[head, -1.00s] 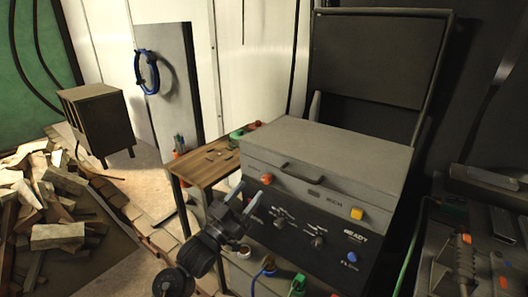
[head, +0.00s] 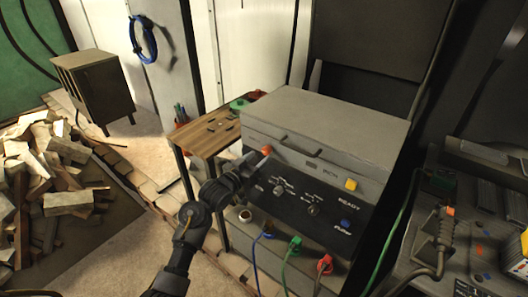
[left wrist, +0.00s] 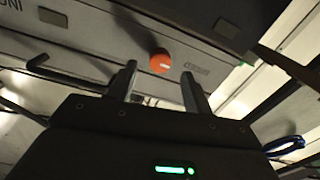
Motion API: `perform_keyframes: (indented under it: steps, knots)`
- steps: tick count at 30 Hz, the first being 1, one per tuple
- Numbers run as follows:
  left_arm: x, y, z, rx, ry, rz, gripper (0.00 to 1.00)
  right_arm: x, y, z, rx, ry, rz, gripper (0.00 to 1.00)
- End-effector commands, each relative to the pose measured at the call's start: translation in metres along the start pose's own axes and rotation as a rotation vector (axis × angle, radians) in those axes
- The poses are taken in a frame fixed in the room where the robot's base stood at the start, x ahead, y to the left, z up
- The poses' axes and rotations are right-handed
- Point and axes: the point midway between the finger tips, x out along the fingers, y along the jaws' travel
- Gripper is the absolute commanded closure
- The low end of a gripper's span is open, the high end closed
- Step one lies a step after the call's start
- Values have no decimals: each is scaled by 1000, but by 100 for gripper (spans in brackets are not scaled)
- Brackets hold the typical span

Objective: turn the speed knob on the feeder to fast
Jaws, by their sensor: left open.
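The feeder (head: 330,125) is a grey box with a sloping black control panel (head: 352,204) on its front. The panel carries a left knob (head: 279,189) and a right knob (head: 314,210); their small labels are too blurred to tell which is the speed knob or where it points. My left gripper (head: 256,161) is at the panel's upper left end, left of both knobs, near the orange button (head: 266,150). In the left wrist view its two fingers (left wrist: 158,88) are apart and empty, with the orange button (left wrist: 160,62) beyond them. My right gripper is not in view.
A yellow button (head: 351,185) and a blue button (head: 345,223) sit right of the knobs. Coloured cables hang below the panel. A wooden table (head: 208,143) stands left of the feeder. A bench with a corded tool (head: 446,232) is at right. Floor at lower left is open.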

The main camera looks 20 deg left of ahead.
Motion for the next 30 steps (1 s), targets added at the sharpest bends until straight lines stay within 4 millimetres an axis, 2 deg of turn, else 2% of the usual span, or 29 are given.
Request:
perform_keyframes:
  steps: [3, 9, 20, 30]
  knots:
    - [21, 1, -1, 0, -1, 1, 50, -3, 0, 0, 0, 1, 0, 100]
    - [40, 0, 0, 0, -1, 1, 50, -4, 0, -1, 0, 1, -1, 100]
    - [45, 0, 0, 1, 0, 1, 50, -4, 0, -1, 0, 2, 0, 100]
    - [44, 0, 0, 1, 0, 0, 94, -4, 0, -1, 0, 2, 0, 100]
